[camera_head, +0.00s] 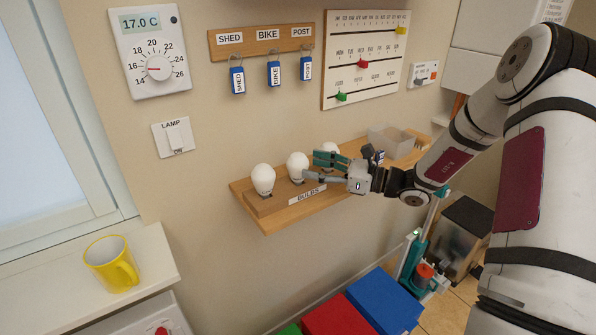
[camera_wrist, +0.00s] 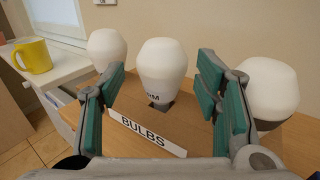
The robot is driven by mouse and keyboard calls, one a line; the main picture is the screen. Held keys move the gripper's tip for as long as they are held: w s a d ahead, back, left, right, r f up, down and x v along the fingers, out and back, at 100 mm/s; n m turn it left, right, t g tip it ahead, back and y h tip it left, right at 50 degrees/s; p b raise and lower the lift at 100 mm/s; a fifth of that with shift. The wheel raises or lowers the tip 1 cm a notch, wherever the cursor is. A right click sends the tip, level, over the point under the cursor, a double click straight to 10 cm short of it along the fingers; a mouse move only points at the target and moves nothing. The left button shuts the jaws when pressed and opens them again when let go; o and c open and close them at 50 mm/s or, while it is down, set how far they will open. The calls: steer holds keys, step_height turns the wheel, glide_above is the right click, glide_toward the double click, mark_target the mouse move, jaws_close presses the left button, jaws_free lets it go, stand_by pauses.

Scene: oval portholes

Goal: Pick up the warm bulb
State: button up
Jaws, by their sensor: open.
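Three white bulbs stand in a wooden holder on a wall shelf marked BULBS. The middle bulb (camera_head: 297,164) carries dark lettering at its base in the wrist view (camera_wrist: 162,65), partly readable as "RM", which fits WARM. The left bulb (camera_head: 263,178) also shows in the wrist view (camera_wrist: 106,46). The right bulb (camera_head: 330,149) is partly hidden by my gripper in the head view and shows in the wrist view (camera_wrist: 268,88). No lettering is readable on these two. My gripper (camera_head: 316,168) is open and empty, its teal-padded fingers either side of the middle bulb in the wrist view.
The wooden shelf (camera_head: 270,220) also bears a clear open box (camera_head: 388,139) to the right. Above hang key tags (camera_head: 273,73) and a slider board (camera_head: 362,98). A yellow mug (camera_head: 110,262) stands on the left ledge. Coloured boxes (camera_head: 383,300) lie below.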

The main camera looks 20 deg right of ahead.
mark_target(299, 161)
steer(key=p+x, duration=0.1)
steer(key=x, duration=0.4)
steer(key=shift+w+d, duration=0.1)
steer(key=c, duration=0.9)
steer(key=shift+r, duration=0.1)
